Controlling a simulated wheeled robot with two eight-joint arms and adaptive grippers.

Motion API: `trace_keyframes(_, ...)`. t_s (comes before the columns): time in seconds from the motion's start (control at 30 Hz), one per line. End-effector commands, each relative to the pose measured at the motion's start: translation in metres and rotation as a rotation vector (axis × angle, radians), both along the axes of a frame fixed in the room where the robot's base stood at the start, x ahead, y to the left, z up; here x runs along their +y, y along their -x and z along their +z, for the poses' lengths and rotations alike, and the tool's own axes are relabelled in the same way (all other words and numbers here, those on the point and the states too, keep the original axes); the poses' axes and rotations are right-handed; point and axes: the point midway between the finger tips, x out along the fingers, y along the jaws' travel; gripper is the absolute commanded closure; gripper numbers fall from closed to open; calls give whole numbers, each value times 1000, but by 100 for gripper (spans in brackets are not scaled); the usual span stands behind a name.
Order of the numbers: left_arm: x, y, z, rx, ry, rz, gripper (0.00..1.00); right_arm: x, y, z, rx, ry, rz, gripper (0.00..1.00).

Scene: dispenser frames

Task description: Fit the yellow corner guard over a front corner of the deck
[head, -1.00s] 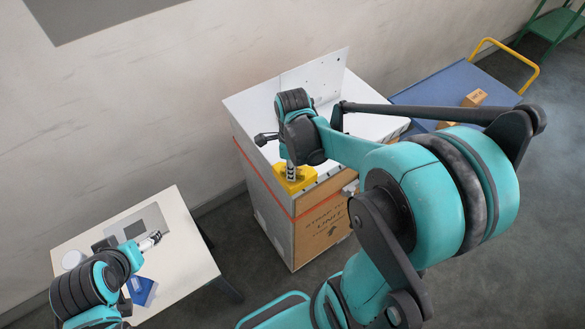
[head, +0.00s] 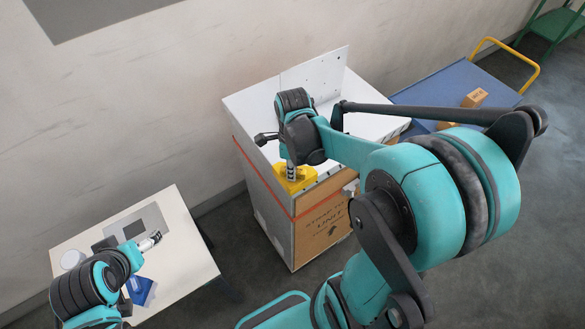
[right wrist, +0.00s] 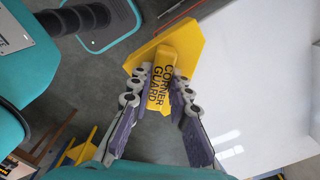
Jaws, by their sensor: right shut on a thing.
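The yellow corner guard (head: 283,184) is at the near front-left corner of the white deck (head: 250,104), on top of the tall boxed unit. My right gripper (head: 291,174) is shut on the guard from above. In the right wrist view my right gripper (right wrist: 161,82) clasps the raised grip of the guard (right wrist: 184,45), lettered "CORNER GUARD". The deck (right wrist: 258,75) lies directly right of the guard there. I cannot tell whether the guard is seated or just above the corner. My left gripper (head: 152,241) hangs over the small table; its jaw opening is unclear.
The boxed unit has a brown front (head: 322,228) and a red band. An upright white panel (head: 315,75) stands at the deck's back. A cream table (head: 185,265) with a grey plate and blue item is at left. A blue cart (head: 430,90) with cartons is behind right.

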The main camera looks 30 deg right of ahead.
Motion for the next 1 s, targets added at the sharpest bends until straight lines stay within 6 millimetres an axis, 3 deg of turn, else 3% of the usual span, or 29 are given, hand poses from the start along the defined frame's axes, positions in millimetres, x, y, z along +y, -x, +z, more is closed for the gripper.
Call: trace_keyframes(1.0, 0, 0, -29, 0, 0, 0, 21, 0, 0, -32, 0, 0, 0, 100)
